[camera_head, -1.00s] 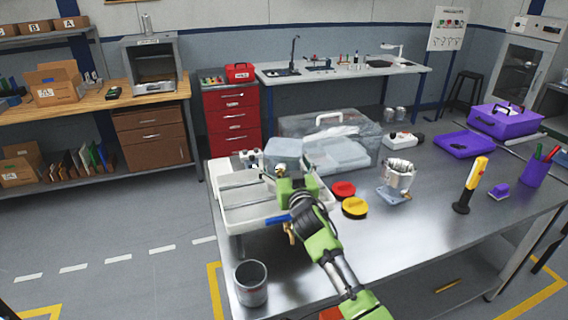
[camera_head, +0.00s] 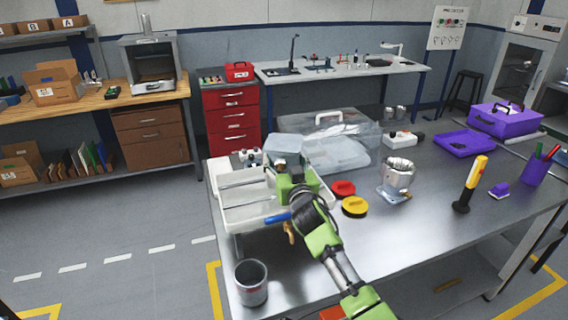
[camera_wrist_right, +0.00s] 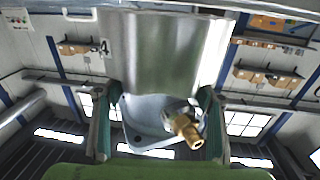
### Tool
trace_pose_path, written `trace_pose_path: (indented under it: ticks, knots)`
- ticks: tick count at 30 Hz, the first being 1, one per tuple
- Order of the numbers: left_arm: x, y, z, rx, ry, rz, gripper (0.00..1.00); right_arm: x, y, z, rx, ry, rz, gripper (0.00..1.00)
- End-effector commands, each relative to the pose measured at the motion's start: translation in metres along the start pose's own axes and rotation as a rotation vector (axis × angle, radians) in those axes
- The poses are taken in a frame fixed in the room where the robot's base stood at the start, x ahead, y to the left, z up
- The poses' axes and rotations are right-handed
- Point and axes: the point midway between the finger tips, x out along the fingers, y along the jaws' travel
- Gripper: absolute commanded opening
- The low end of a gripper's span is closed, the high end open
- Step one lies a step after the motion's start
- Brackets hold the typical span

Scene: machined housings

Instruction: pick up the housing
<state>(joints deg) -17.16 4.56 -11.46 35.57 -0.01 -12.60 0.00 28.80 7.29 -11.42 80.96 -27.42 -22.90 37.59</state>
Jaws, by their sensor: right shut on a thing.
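My right gripper (camera_wrist_right: 155,125) is shut on a housing, a shiny metal cylinder (camera_wrist_right: 165,50) with a blue-grey flange plate and a brass fitting (camera_wrist_right: 186,130). The fingers stand on either side of it in the right wrist view. In the head view the right gripper (camera_head: 291,172) is above the white tray, and a blue-grey part of the housing (camera_head: 285,144) shows just beyond it; the rest is hidden by the gripper. A similar metal housing (camera_head: 398,172) stands on the table to the right. My left gripper is not in view.
The white tray (camera_head: 234,196) lies under my right arm. A clear lidded box (camera_head: 350,155) stands behind. Red (camera_head: 343,188) and yellow (camera_head: 355,206) caps lie to the right, a grey cup (camera_head: 251,284) at the front left. The table's front middle is clear.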

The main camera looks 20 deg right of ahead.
Motion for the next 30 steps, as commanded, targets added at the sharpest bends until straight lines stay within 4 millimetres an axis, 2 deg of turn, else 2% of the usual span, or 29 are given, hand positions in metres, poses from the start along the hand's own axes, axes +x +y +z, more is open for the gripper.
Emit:
trace_pose_path:
  ticks: [1, 5, 10, 16, 24, 30]
  knots:
    - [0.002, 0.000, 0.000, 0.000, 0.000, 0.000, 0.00, 0.000, -0.001, -0.011, -0.002, 0.014, -0.003, 0.08]
    - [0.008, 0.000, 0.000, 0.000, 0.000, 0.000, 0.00, -0.001, -0.001, -0.029, 0.000, 0.016, -0.004, 0.08]
    - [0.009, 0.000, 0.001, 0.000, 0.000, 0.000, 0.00, -0.020, -0.004, -0.049, -0.001, 0.016, -0.004, 0.08]
    - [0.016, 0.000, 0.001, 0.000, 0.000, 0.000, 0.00, -0.052, -0.009, -0.086, 0.001, 0.019, -0.005, 0.08]
    - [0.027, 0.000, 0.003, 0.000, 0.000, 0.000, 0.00, -0.102, -0.015, -0.106, 0.001, 0.014, -0.003, 0.08]
    - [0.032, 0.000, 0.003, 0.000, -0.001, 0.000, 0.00, -0.126, -0.019, -0.117, 0.001, 0.013, -0.003, 0.08]
